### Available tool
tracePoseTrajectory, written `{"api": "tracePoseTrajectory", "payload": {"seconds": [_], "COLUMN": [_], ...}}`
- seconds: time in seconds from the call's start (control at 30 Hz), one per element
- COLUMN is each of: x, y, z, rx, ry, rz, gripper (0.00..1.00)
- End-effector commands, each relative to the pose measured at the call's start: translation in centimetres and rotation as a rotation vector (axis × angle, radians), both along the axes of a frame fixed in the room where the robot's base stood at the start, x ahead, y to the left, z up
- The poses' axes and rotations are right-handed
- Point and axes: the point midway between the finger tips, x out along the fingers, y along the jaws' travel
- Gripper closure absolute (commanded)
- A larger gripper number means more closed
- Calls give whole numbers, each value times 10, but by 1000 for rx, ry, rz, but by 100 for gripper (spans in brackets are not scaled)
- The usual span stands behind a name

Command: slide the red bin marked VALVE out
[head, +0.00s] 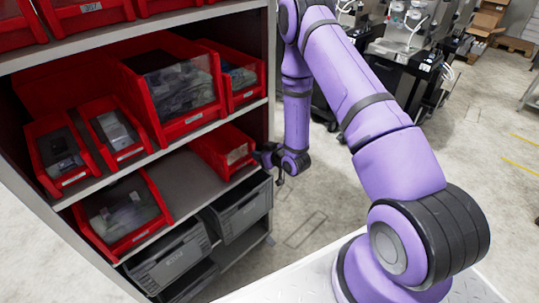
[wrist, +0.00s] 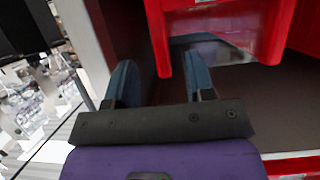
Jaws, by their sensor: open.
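A red bin (head: 225,150) sits at the right end of a shelf, and any marking on it is too small to read. In the head view my gripper (head: 268,157) is at the shelf's right edge, close beside this bin. In the wrist view my gripper (wrist: 159,80) is open, with two blue-grey fingers spread apart. A red bin (wrist: 215,22) fills the upper right there. Its left edge hangs down in the picture between the fingers. I cannot tell whether a finger touches it, and no marking is readable.
The shelf unit (head: 268,55) holds several more red bins (head: 172,90) above and one red bin (head: 122,213) left on the same shelf. Grey crates (head: 240,207) stand below. Bare shelf lies left of the right-end bin. Open floor (head: 330,205) lies right of the unit.

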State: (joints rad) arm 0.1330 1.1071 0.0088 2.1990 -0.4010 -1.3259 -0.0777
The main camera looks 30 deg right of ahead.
Motion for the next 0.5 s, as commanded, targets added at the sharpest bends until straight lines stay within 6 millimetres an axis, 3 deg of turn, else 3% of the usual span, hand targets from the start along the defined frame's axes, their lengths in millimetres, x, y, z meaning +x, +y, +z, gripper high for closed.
{"api": "tracePoseTrajectory", "payload": {"seconds": [0.2,0.5], "x": [23,30], "y": [7,9], "z": [-10,-13], "rx": [1,1], "ry": [-1,0], "rz": [1,0], "gripper": [51,51]}}
